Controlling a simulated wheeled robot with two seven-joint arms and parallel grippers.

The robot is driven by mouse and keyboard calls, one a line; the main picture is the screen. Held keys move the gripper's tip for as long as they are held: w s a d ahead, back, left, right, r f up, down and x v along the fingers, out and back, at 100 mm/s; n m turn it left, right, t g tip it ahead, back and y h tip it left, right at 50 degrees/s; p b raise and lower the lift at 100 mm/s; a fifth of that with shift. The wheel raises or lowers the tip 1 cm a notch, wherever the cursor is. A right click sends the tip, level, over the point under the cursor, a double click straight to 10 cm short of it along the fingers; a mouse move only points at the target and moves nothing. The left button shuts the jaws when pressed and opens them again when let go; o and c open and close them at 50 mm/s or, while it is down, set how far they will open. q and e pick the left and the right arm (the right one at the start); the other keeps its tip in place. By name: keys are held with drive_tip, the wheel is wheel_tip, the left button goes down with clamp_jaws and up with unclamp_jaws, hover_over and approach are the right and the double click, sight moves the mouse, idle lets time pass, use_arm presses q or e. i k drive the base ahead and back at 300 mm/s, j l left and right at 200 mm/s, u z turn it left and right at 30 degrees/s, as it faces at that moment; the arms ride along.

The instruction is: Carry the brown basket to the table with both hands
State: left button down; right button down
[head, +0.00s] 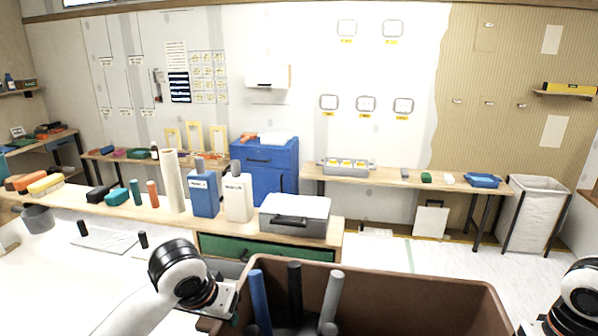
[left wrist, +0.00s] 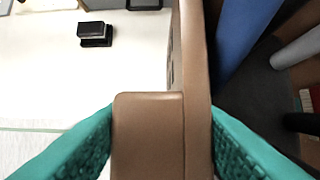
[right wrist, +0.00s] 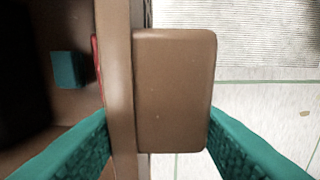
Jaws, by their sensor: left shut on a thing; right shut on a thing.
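The brown basket (head: 405,292) is at the bottom of the head view, held between my two arms. Blue, black and grey rods (head: 332,298) stand up out of it at its left side. My left gripper (left wrist: 160,145) is shut on the basket's left handle (left wrist: 147,130), with a teal finger on each side. My right gripper (right wrist: 158,145) is shut on the right handle (right wrist: 175,90) in the same way. In the head view the right fingertips are out of frame. A small teal block (right wrist: 68,70) lies inside the basket. A wooden table (head: 430,180) stands along the back wall.
A workbench (head: 325,222) with bottles, a roll and a grey toolbox (head: 295,215) stands close ahead on the left. A blue cabinet (head: 268,170) is behind it. A white bin (head: 535,215) stands at the right. Pale floor (head: 400,254) is clear before the back table.

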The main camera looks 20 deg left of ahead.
sight(25, 287)
drive_tip(key=j, duration=2.35)
drive_tip(key=j+u, duration=0.1)
drive_tip(key=j, duration=2.25)
drive_tip(key=i+j, duration=0.15)
drive_tip(key=j, duration=0.2)
drive_tip(key=i+j, duration=0.15)
drive_tip(key=j, duration=0.25)
drive_tip(key=i+j, duration=0.15)
drive_tip(key=j, duration=0.2)
